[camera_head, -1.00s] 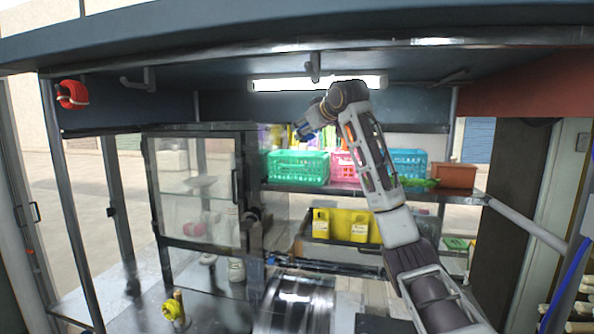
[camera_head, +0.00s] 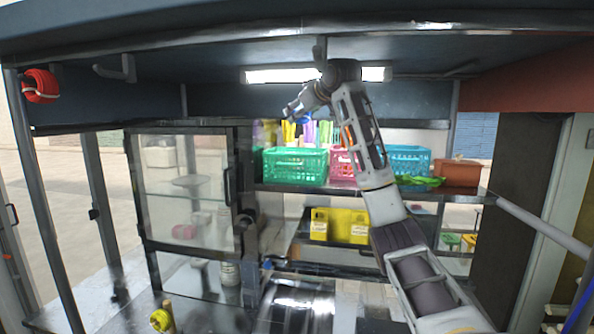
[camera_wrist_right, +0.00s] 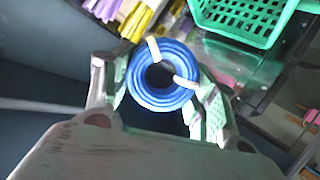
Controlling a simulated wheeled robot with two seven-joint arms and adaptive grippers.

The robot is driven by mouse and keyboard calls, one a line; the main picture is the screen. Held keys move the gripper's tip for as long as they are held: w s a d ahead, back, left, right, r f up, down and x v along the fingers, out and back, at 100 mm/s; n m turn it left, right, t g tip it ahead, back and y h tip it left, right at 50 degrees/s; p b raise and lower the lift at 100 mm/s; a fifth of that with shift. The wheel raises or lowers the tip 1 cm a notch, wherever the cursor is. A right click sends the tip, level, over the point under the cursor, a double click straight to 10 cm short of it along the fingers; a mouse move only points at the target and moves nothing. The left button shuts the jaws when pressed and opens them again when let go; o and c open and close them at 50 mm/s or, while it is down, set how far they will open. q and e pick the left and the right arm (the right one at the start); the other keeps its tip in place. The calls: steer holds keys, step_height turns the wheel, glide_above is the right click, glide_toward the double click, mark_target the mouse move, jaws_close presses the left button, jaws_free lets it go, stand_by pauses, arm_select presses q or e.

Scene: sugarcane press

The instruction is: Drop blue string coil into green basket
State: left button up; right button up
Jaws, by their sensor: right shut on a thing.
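My right gripper (camera_wrist_right: 160,95) is shut on the blue string coil (camera_wrist_right: 138,90), a ring with white ties, in the right wrist view. In the head view my right gripper (camera_head: 292,112) is raised under the canopy, above and slightly left of the green basket's middle; the coil is too small to make out clearly there. The green basket (camera_head: 295,168) stands on the shelf behind the press. Its rim and side also show in the wrist view (camera_wrist_right: 245,22), at the upper right, apart from the coil. My left gripper is not in view.
Colourful packets (camera_wrist_right: 125,15) stand behind the green basket. A pink basket (camera_head: 342,168), a blue basket (camera_head: 410,160) and a brown box (camera_head: 456,173) share the shelf (camera_head: 270,187). A glass cabinet (camera_head: 185,195) stands left. A light tube (camera_head: 275,75) and hooks hang overhead.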

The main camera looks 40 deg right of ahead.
mark_target(303, 121)
steer(key=shift+w+f, duration=0.1)
steer(key=shift+f, duration=0.35)
steer(key=shift+s+f, duration=0.2)
steer(key=shift+f, duration=0.3)
steer(key=shift+w+f, duration=0.1)
steer(key=shift+f, duration=0.8)
arm_select(q)
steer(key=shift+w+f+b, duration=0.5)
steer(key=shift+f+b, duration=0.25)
steer(key=shift+b, duration=0.1)
arm_select(e)
steer(key=shift+f, duration=1.1)
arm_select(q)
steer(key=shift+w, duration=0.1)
arm_select(e)
steer(key=o, duration=1.1)
